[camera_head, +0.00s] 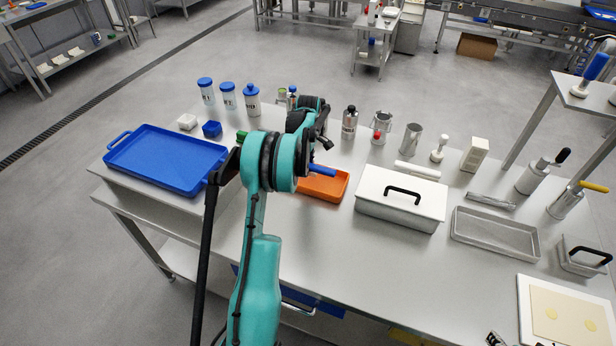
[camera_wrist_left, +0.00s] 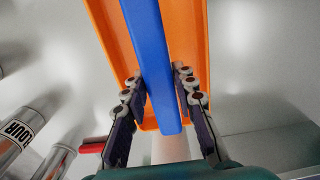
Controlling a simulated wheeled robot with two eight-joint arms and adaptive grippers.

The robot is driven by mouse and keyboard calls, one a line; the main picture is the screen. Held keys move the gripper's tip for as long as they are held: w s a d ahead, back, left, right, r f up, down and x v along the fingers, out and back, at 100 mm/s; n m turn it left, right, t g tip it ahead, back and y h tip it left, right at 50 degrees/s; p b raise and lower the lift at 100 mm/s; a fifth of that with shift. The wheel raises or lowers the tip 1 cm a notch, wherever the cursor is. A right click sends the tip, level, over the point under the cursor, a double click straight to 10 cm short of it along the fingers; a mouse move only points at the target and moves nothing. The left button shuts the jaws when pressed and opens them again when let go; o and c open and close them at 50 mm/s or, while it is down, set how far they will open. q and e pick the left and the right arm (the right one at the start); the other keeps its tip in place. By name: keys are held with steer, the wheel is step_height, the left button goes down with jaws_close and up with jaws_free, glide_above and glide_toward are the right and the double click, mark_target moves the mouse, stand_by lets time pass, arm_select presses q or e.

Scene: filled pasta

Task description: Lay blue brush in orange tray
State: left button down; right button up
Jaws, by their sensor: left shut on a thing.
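The blue brush (camera_head: 322,170) shows as a short blue length beside my left arm, at the orange tray (camera_head: 333,190). In the left wrist view, the long blue brush (camera_wrist_left: 156,60) runs between the fingers of my left gripper (camera_wrist_left: 158,82), which is shut on it. The orange tray (camera_wrist_left: 199,35) lies behind the brush in that view, with the brush running along its length. Whether the brush touches the tray floor cannot be told. My arm hides part of the tray and brush in the head view.
A blue tray (camera_head: 160,157) lies left of my arm. A white lidded box (camera_head: 400,199) stands right of the orange tray. Bare tabletop lies in front of the orange tray.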

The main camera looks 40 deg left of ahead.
arm_select(q)
steer(key=shift+f+b, duration=0.8)
steer(key=shift+f, duration=1.25)
steer(key=shift+f, duration=0.1)
steer(key=c, duration=1.2)
jaws_free()
